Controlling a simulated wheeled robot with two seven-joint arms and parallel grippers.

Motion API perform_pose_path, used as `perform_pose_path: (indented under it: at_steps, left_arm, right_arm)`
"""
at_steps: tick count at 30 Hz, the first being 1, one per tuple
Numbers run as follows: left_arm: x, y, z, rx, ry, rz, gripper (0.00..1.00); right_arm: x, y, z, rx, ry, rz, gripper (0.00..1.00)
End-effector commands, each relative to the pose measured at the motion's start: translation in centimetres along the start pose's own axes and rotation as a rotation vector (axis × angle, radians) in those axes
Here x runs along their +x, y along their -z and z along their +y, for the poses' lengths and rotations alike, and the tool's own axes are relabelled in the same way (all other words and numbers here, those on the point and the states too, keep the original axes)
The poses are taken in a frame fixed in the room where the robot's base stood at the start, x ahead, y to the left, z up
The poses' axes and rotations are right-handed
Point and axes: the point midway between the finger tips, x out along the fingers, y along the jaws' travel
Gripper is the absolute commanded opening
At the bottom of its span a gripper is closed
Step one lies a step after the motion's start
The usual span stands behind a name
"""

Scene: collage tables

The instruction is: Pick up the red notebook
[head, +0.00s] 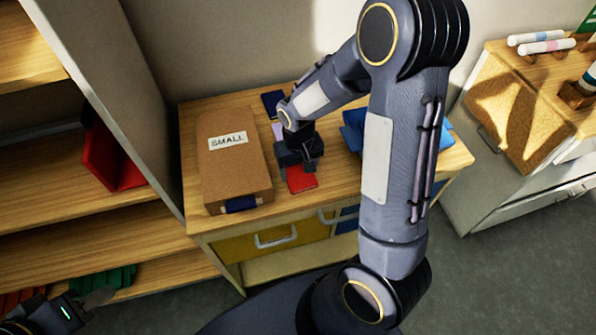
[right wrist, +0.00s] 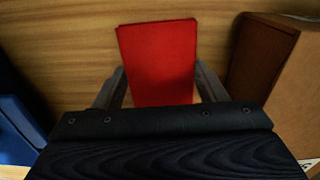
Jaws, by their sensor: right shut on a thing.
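The red notebook (head: 302,180) lies on the wooden top of the small cabinet, near its front edge, in the head view. In the right wrist view the red notebook (right wrist: 158,60) is between the two fingers of my right gripper (right wrist: 160,90). My right gripper (head: 309,165) is shut on the notebook, at its edge nearer the wrist. Whether the notebook is clear of the wood I cannot tell. My left gripper (head: 85,300) shows in part at the lower left of the head view, away from the notebook; its fingers are not clear.
A brown box labelled SMALL (head: 226,165) stands left of my right gripper. A dark blue notebook (head: 272,103) lies behind, and blue items (head: 352,132) lie to the right, partly behind my arm. Shelves (head: 60,215) stand at the left, holding a red bin (head: 112,158).

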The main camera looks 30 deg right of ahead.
Motion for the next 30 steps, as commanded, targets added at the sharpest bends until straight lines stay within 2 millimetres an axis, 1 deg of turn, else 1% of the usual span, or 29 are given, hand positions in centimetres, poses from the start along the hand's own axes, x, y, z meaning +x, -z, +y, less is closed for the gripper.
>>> perform_pose_path:
  at_steps: [6, 10, 14, 16, 19, 24, 27, 30]
  left_arm:
    - [0.0, 0.0, 0.0, 0.0, 0.0, 0.0, 0.36]
    - [0.0, 0.0, 0.0, 0.0, 0.0, 0.0, 0.36]
    - [0.0, 0.0, 0.0, 0.0, 0.0, 0.0, 0.36]
    - [0.0, 0.0, 0.0, 0.0, 0.0, 0.0, 0.36]
    - [0.3, -0.1, -0.1, 0.0, 0.0, 0.0, 0.36]
    - [0.4, -0.2, -0.2, 0.0, 0.0, 0.0, 0.36]
    - [0.8, -0.4, -0.3, 0.0, 0.0, 0.0, 0.36]
    - [0.8, -0.4, -0.4, 0.0, 0.0, 0.0, 0.36]
  right_arm:
    - [-0.1, 0.0, 0.0, 0.0, 0.0, 0.001, 0.41]
    - [-0.6, 0.1, 0.0, 0.0, 0.001, 0.003, 0.41]
    - [-1.9, 0.1, 0.0, 0.001, 0.002, 0.006, 0.41]
    - [-3.2, 0.1, -0.1, 0.0, 0.003, 0.007, 0.41]
    - [-5.3, -1.7, -0.3, -0.003, 0.005, 0.009, 0.41]
    - [-9.4, -5.1, -0.6, -0.003, 0.005, 0.01, 0.41]
    - [-10.3, -7.9, -0.8, -0.003, 0.005, 0.007, 0.41]
    - [-11.3, -10.0, -1.0, -0.004, 0.003, 0.007, 0.41]
